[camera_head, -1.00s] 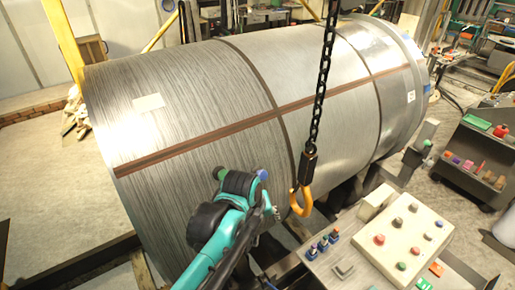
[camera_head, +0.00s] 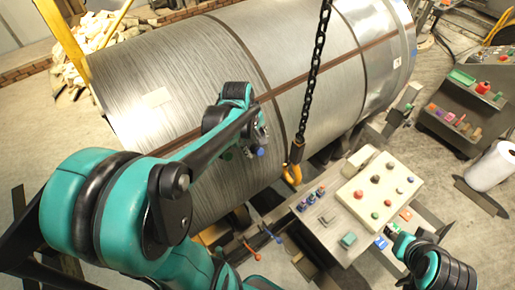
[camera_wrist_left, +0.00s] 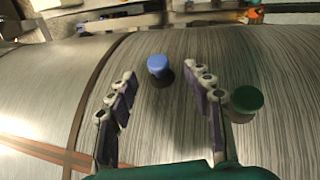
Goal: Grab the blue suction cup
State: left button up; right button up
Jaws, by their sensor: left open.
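The blue suction cup (camera_wrist_left: 158,66) stands on the curved side of the large metal coil. In the left wrist view it lies between the fingertips of my open left gripper (camera_wrist_left: 160,78), a little beyond them. The fingers do not visibly touch it. In the head view, the left gripper (camera_head: 256,136) is over the coil and the blue cup (camera_head: 261,152) shows just beside its fingers. A green suction cup (camera_wrist_left: 246,100) stands on the coil just outside the right finger. My right gripper (camera_head: 392,232) is at the lower right by the control panel; its fingers are too small to read.
The metal coil (camera_head: 310,100) fills the middle, banded with brown straps. A chain (camera_head: 318,60) with an orange hook (camera_head: 292,172) hangs in front of it, right of my left gripper. The control panel (camera_head: 380,190) with several buttons stands at the lower right.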

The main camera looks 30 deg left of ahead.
aim_at(258, 149)
pick_arm(q)
jog(key=shift+w+p+x, duration=0.15)
jog(key=shift+x, duration=1.05)
jog(key=shift+w+p+x, duration=0.1)
jog(key=shift+p+x, duration=0.05)
jog(key=shift+x, duration=1)
jog(key=shift+s+a+r, duration=0.1)
jog(key=shift+a, duration=0.1)
jog(key=c, duration=1.2)
